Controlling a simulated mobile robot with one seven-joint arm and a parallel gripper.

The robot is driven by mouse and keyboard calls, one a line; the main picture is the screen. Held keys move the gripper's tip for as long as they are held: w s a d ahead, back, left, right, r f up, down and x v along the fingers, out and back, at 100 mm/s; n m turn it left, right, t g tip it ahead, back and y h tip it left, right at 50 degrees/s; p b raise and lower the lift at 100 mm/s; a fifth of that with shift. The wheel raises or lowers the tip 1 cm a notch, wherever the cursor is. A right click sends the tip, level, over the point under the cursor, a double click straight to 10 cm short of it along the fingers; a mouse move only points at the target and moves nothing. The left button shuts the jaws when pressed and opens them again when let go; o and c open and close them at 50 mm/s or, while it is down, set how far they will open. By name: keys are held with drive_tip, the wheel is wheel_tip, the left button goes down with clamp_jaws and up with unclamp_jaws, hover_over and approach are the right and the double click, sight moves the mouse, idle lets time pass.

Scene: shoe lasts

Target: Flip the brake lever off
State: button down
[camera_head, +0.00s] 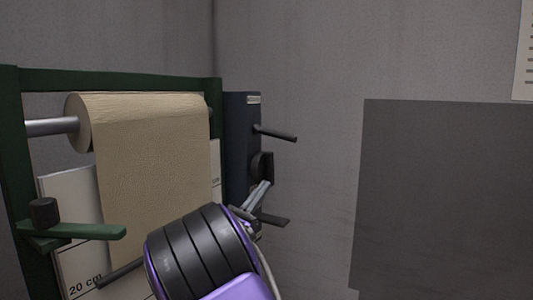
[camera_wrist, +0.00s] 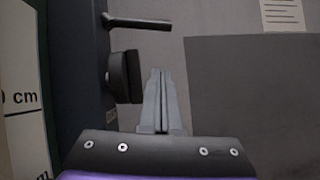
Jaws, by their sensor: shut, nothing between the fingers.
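A dark box (camera_head: 240,150) is fixed at the right side of a green frame and also shows in the wrist view (camera_wrist: 78,70). A dark lever (camera_head: 275,133) sticks out to the right near its top, and it shows at the top of the wrist view (camera_wrist: 140,22). Below it is a black knob (camera_head: 262,166), also in the wrist view (camera_wrist: 124,76). A flat dark bar (camera_head: 273,220) juts out lower down. No label shows which is the brake lever. My gripper (camera_head: 265,187) is shut and empty, just right of the knob in the wrist view (camera_wrist: 160,74).
The green frame (camera_head: 120,80) carries a roll of tan sheet (camera_head: 150,150) on a metal bar. A green arm (camera_head: 75,231) with a black knob is at the left. A white 20 cm board (camera_head: 70,195) stands behind the sheet. A grey panel (camera_head: 440,200) is at the right.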

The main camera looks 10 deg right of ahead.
sight(275, 134)
drive_tip(key=shift+a+f+n+t+y, duration=0.2)
drive_tip(key=shift+a+n+t+y, duration=0.1)
drive_tip(key=shift+a, duration=0.2)
drive_tip(key=shift+w+d+r, duration=0.1)
drive_tip(key=s+r+x, duration=0.1)
drive_tip(key=r+x, duration=0.1)
drive_tip(key=x, duration=1)
drive_tip(key=shift+r, duration=0.45)
drive_tip(key=shift+r, duration=0.1)
